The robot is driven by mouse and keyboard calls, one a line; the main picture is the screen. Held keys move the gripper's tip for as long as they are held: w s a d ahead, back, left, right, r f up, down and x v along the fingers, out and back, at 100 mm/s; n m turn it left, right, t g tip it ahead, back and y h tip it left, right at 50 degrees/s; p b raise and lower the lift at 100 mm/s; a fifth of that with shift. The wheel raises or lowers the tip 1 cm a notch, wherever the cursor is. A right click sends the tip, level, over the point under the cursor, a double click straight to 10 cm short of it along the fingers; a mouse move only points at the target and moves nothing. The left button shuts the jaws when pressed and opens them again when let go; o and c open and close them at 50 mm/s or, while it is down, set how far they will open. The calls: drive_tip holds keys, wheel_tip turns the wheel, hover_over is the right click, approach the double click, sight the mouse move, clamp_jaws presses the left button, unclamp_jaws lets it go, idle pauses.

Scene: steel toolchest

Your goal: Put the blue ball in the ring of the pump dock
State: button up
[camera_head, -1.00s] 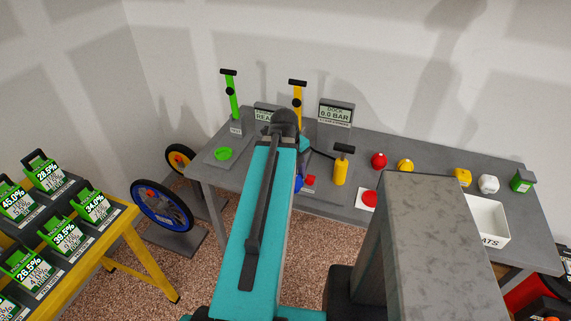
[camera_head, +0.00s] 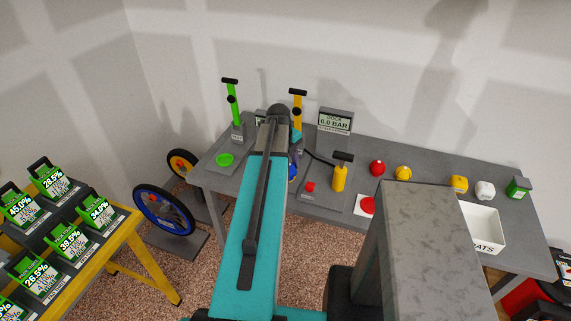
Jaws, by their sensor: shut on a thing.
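A blue ball (camera_head: 292,172) shows only as a small patch beside my teal arm, over the workbench. My gripper (camera_head: 293,161) is mostly hidden behind the arm; the part in view is shut on the ball. The pump dock's sign (camera_head: 335,121) reads 0.0 BAR at the back of the bench. A yellow hand pump (camera_head: 340,177) with a black handle and hose stands in front of it, near a red button (camera_head: 310,187). I cannot make out the dock's ring; my arm covers part of that area.
Wheels (camera_head: 164,213) stand left of the bench.

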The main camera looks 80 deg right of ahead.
drive_tip(key=shift+w+d+f+p, duration=0.1)
drive_tip(key=shift+w+d+p, duration=0.2)
drive_tip(key=shift+d, duration=0.5)
drive_tip(key=shift+w+d+f+p, duration=0.1)
drive_tip(key=shift+w+d+p, duration=0.15)
drive_tip(key=shift+d, duration=0.55)
drive_tip(key=shift+w+d+p, duration=0.25)
drive_tip(key=shift+d+p, duration=0.05)
drive_tip(key=shift+d, duration=0.5)
drive_tip(key=shift+f, duration=0.1)
drive_tip(key=shift+f+p, duration=1.05)
drive_tip(key=shift+f, duration=0.6)
drive_tip(key=shift+f, duration=0.15)
drive_tip(key=o, duration=1.1)
drive_tip(key=shift+o, duration=0.2)
wheel_tip(320, 180, up, 12)
drive_tip(key=w+a+b, duration=0.1)
drive_tip(key=b, duration=0.3)
drive_tip(key=shift+w+a+b, duration=0.15)
drive_tip(key=shift+a+b, duration=0.2)
